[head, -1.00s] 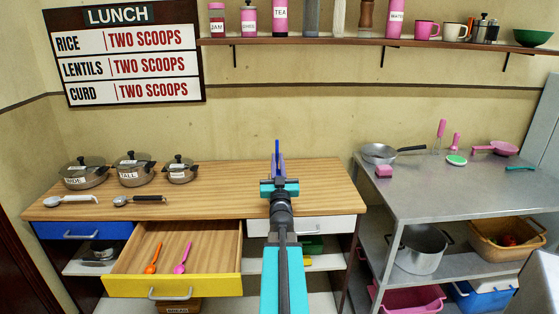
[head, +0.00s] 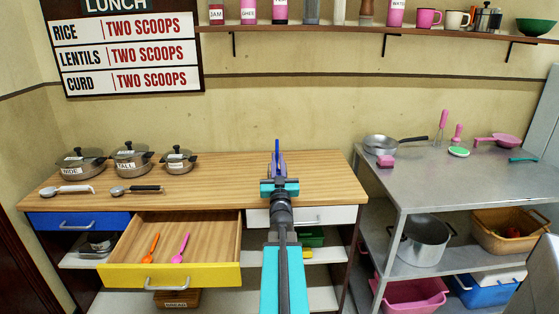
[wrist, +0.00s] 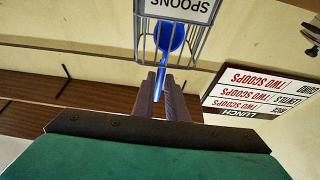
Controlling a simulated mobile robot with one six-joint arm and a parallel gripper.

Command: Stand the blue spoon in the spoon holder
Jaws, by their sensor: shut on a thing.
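My gripper (head: 279,170) is over the wooden counter in the head view, pointing at the back wall. Its two fingers (wrist: 165,92) are shut on the blue spoon (wrist: 169,38). In the wrist view the spoon's handle runs between the fingers and its bowl lies beyond them. A thin blue tip of the spoon (head: 277,147) shows above my gripper in the head view. The wire spoon holder (wrist: 202,40), with an upside-down SPOONS sign, is right by the bowl in the wrist view. I cannot tell if the bowl is inside or in front of its wires. In the head view I cannot make out the holder.
Lidded pots (head: 131,160) and two scoops (head: 136,190) are on the counter's left. An open yellow-fronted drawer (head: 212,274) holds an orange spoon (head: 150,247) and a pink spoon (head: 181,247). A wall shelf (head: 330,31) is above. A steel table (head: 440,188) stands right.

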